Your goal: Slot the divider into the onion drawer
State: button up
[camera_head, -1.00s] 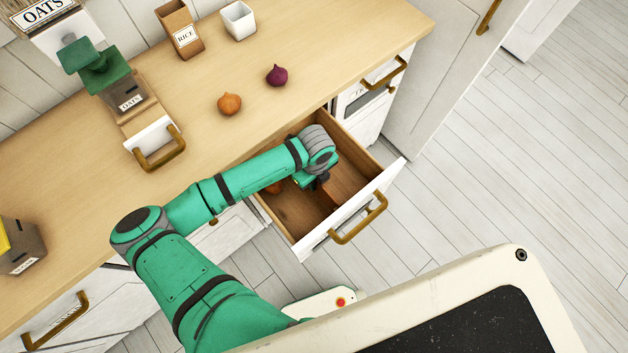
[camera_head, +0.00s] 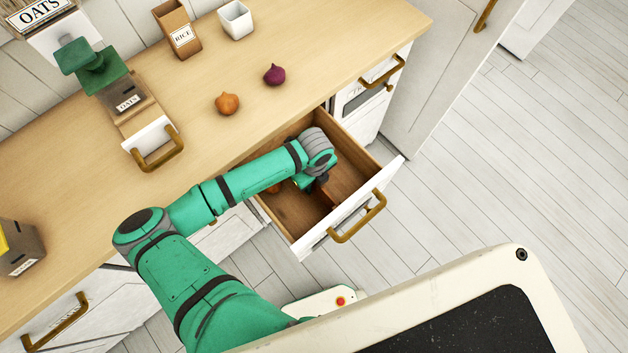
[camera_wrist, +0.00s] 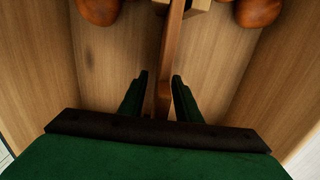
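The onion drawer (camera_head: 300,244) is pulled out below the counter. The brown divider (camera_wrist: 164,85) stands on edge along the middle of the drawer in the wrist view. Its far end lies between light wooden blocks (camera_wrist: 200,4); how deep it sits there I cannot tell. My gripper (camera_wrist: 159,77) is inside the drawer, its green fingers on either side of the divider with visible gaps. In the head view the divider (camera_head: 328,199) shows partly beneath my wrist. Brown onions lie in the drawer at the left (camera_wrist: 98,9) and right (camera_wrist: 257,11) of the divider's far end.
An orange-brown onion (camera_head: 227,104) and a purple onion (camera_head: 274,74) lie on the counter (camera_head: 200,130). A rice box (camera_head: 180,32), a white pot (camera_head: 236,20) and an oats dispenser (camera_head: 125,100) stand behind. The drawer walls are close around my gripper.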

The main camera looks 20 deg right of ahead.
jog(key=shift+w+r, duration=0.1)
jog(key=shift+r, duration=0.3)
notch_tip(320, 180, up, 10)
jog(key=shift+f, duration=0.15)
dwell(0.4)
